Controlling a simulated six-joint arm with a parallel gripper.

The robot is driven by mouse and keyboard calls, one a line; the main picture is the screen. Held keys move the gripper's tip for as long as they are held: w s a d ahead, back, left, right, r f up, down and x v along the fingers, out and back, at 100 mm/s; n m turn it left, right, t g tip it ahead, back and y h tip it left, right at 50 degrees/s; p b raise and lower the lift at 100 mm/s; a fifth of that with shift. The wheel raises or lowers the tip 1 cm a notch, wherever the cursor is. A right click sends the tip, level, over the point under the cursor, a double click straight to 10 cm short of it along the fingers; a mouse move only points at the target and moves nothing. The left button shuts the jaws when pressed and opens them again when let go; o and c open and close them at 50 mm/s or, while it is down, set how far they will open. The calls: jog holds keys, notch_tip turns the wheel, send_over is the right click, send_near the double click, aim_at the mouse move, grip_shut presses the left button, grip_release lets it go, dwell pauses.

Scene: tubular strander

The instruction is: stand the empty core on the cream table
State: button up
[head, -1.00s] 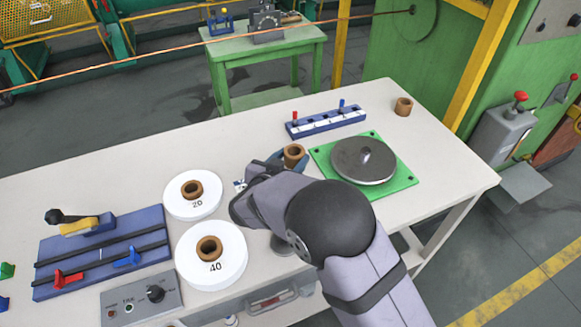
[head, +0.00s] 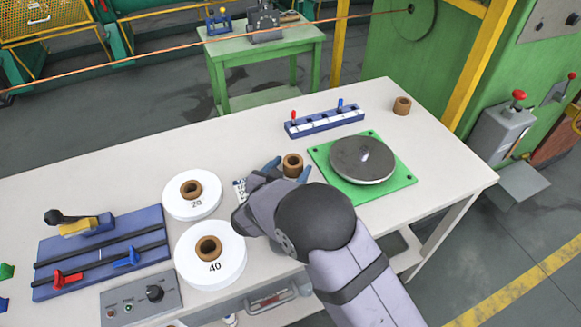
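A brown hollow core (head: 292,165) appears to stand upright on the cream table (head: 110,175), left of the green plate. My gripper (head: 289,168) is around it, with one blue finger showing on its left and one on its right. The fingers look spread apart from the core. Its lower part is partly hidden by my wrist. A second bare brown core (head: 402,106) stands upright near the table's far right corner.
White spools marked 20 (head: 205,207) and 40 (head: 222,272) lie left of my gripper. A grey disc (head: 350,165) on a green plate (head: 402,185) is close on the right. A blue pegged rack (head: 325,122) lies behind. The table's back left is clear.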

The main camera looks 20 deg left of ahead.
jog(key=shift+r, duration=0.1)
jog(key=shift+s, duration=0.1)
jog(key=shift+o, duration=0.5)
jog(key=b+v, duration=0.1)
jog(key=v, duration=0.6)
jog(key=shift+s+r, duration=0.1)
jog(key=shift+s, duration=0.05)
